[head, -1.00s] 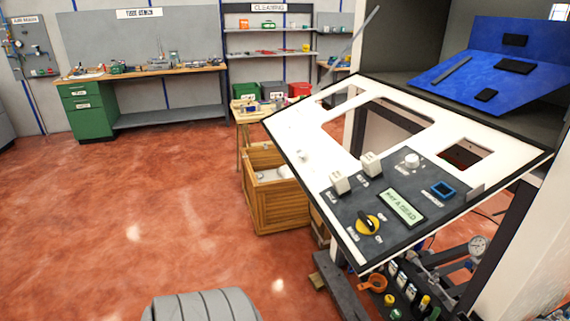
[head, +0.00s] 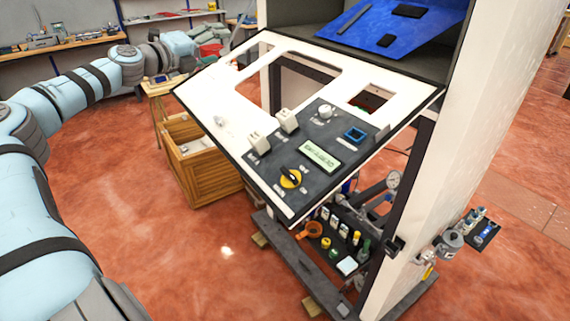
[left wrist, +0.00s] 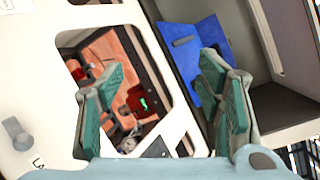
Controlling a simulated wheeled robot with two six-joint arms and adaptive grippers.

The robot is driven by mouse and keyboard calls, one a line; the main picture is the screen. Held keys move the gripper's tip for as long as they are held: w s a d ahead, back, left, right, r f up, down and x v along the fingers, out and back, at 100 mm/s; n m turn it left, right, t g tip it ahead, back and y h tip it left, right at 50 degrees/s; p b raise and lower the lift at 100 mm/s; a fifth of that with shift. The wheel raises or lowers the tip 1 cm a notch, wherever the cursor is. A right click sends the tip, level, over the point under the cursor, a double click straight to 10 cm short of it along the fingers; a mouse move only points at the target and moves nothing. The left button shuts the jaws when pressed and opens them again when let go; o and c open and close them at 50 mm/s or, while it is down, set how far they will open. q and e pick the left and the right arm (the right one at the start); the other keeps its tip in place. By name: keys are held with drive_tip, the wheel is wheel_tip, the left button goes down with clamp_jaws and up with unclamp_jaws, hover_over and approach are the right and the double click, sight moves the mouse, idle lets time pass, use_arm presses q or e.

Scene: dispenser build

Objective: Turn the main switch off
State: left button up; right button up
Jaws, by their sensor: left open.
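The main switch (head: 290,178) is a black rotary handle on a yellow disc, low on the dark control plate of the tilted white panel (head: 205,95). Its handle slants in the head view; its labels are too small to read surely. My left arm reaches in from the left, and its wrist end is beyond the panel's upper left edge, well away from the switch. My left gripper (left wrist: 163,70) is open and empty in the left wrist view, its two green fingers spread in front of the panel's cutout. The switch is not seen there. My right gripper is not in view.
The control plate also carries a lit display (head: 320,155), two white rocker switches, a white knob (head: 325,111) and a blue-framed square (head: 355,134). A wooden crate (head: 205,175) stands left of the machine. A blue board (head: 385,22) lies above the panel. Open floor lies in front.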

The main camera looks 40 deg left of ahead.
use_arm(q)
drive_tip(key=d+r+m+g+h, duration=0.1)
drive_tip(key=d+r+m+h, duration=0.1)
drive_tip(key=d+r+m, duration=0.35)
drive_tip(key=d+r+m+g+h, duration=0.1)
drive_tip(key=d+r+m+h, duration=0.15)
drive_tip(key=d, duration=0.65)
drive_tip(key=m+g+y, duration=0.1)
drive_tip(key=m+g, duration=0.6)
drive_tip(key=g, duration=0.1)
hover_over(289, 171)
drive_tip(key=a, duration=0.1)
wheel_tip(289, 171, down, 8)
drive_tip(key=r, duration=0.1)
drive_tip(key=s+f+m+g+y, duration=0.1)
drive_tip(key=s+f+g, duration=0.2)
drive_tip(key=s+f, duration=0.25)
drive_tip(key=b+x, duration=0.1)
drive_tip(key=x, duration=1.1)
drive_tip(key=shift+w+f, duration=0.1)
drive_tip(key=shift+f, duration=0.3)
drive_tip(key=shift+w+a+f, duration=0.1)
drive_tip(key=shift+f, duration=0.2)
drive_tip(key=shift+a+f, duration=0.15)
drive_tip(key=shift+a, duration=0.05)
drive_tip(key=shift+d, duration=0.1)
drive_tip(key=c, duration=1.2)
